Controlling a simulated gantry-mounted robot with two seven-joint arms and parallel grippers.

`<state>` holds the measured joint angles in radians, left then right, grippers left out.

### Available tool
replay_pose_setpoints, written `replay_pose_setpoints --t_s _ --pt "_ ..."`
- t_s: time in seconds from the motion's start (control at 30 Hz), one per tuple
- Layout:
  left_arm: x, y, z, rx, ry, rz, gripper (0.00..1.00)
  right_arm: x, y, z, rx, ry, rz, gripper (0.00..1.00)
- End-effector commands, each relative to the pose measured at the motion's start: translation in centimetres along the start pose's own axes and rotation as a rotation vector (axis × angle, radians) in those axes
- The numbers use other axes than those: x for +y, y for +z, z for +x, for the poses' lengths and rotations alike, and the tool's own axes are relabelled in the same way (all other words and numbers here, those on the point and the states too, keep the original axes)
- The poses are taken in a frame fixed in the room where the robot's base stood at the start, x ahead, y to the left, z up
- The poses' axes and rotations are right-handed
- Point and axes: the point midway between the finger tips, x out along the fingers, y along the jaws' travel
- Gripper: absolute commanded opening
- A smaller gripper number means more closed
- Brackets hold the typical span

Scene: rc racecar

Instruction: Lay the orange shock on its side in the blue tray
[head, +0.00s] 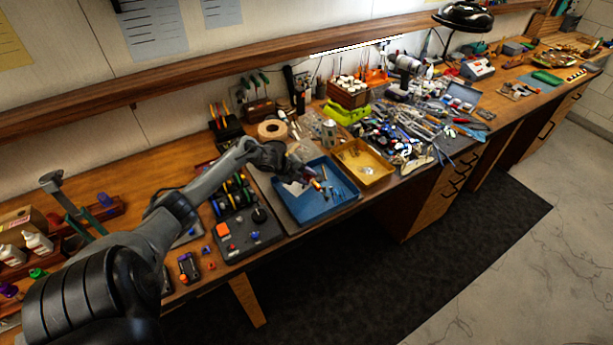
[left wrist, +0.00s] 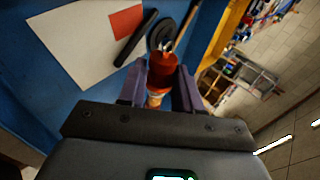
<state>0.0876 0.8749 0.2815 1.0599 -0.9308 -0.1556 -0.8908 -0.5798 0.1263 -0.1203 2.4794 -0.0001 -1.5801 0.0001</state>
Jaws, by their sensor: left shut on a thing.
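The blue tray (head: 312,212) sits on the bench below my left gripper (head: 303,175) in the head view. It also fills the left part of the left wrist view (left wrist: 25,85). In the left wrist view, my left gripper's purple fingers (left wrist: 160,86) are shut on the orange shock (left wrist: 163,70). The shock is held over the tray, its orange end pointing away from the camera. Its lower part is hidden between the fingers, and I cannot tell whether it touches the tray floor. My right gripper is not in view.
A white card with an orange patch (left wrist: 127,22) and a black rod (left wrist: 136,38) lie in the tray. A yellow tray (head: 366,172) stands right of the blue one. Tools crowd the bench behind and to the right.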

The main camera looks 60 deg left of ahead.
Motion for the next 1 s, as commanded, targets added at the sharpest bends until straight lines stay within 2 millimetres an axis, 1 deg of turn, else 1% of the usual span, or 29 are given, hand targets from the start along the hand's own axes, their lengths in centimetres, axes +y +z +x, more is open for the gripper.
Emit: replay_pose_setpoints --t_s 0.2,0.23,0.4,0.43,0.77,0.87,1.0 --pt "0.0 0.0 0.0 0.000 0.000 0.000 0.03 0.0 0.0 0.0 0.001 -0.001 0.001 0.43" --pt "0.0 0.0 0.0 0.000 0.000 0.000 0.35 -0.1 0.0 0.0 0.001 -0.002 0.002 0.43" --pt "0.0 0.0 0.0 0.000 0.000 0.000 0.61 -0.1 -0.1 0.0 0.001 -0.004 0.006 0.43" --pt "0.0 0.0 0.0 0.000 0.000 0.000 0.63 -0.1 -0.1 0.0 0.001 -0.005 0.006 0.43" --pt "0.0 0.0 -0.1 0.000 0.001 0.000 0.63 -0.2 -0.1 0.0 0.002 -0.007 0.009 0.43" --pt "0.1 0.0 -0.5 0.000 0.001 0.000 0.63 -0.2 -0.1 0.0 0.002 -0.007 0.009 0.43" --pt "0.1 0.1 -1.7 0.000 0.001 0.002 0.63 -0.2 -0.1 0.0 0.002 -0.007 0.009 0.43"
